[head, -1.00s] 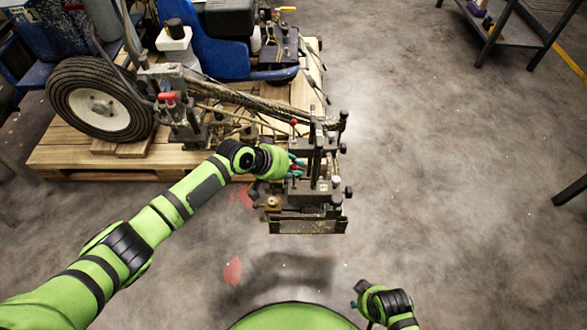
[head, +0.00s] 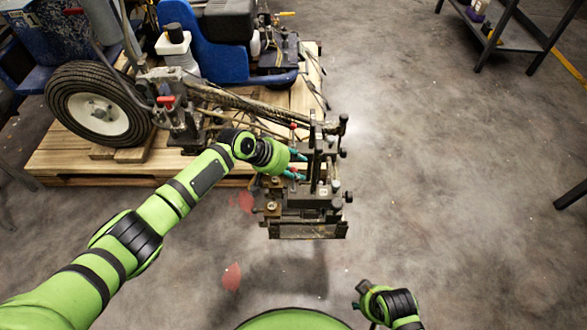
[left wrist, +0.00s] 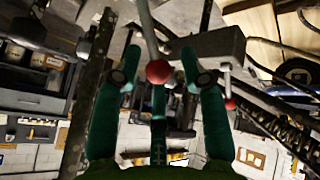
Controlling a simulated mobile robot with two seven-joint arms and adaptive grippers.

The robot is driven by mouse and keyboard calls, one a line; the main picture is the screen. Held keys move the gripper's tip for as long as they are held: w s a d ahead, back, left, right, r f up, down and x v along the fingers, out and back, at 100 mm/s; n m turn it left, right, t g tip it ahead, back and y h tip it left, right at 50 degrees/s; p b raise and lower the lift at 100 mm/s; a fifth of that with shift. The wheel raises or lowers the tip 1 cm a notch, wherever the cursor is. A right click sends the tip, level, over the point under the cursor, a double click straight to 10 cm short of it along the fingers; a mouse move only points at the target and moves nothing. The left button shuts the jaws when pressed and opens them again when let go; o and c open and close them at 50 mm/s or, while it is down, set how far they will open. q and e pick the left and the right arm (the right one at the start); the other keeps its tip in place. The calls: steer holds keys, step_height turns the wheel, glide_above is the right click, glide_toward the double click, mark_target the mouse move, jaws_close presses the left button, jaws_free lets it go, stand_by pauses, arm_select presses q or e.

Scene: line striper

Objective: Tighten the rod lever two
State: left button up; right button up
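The line striper's front carriage (head: 310,230) carries upright posts and small levers. My left gripper (head: 299,166) is beside the posts, its teal fingers spread. In the left wrist view the left gripper (left wrist: 158,68) is open, with a lever's red ball knob (left wrist: 158,71) in line with the gap between its fingers. Gaps show on both sides of the knob, and I see no clear contact. A second red knob (left wrist: 230,104) is right of the fingers. I cannot tell which lever is number two. My right gripper (head: 362,291) is low in the head view, away from the machine.
The striper's wheel (head: 98,105) and blue body (head: 195,45) stand on a wooden pallet (head: 85,160). A hose-wrapped bar (head: 235,98) runs to the carriage. A metal workbench (head: 515,30) is at the upper right. The concrete floor (head: 450,160) right of the carriage is clear.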

arm_select(q)
steer(key=shift+s+a+f, duration=0.15)
steer(key=shift+s+f, duration=0.05)
steer(key=shift+f, duration=0.05)
steer(key=shift+r, duration=0.1)
steer(key=shift+s+a+r, duration=0.1)
steer(key=shift+a+r, duration=0.1)
steer(key=shift+a, duration=0.05)
steer(key=v, duration=1.1)
steer(key=shift+r, duration=0.1)
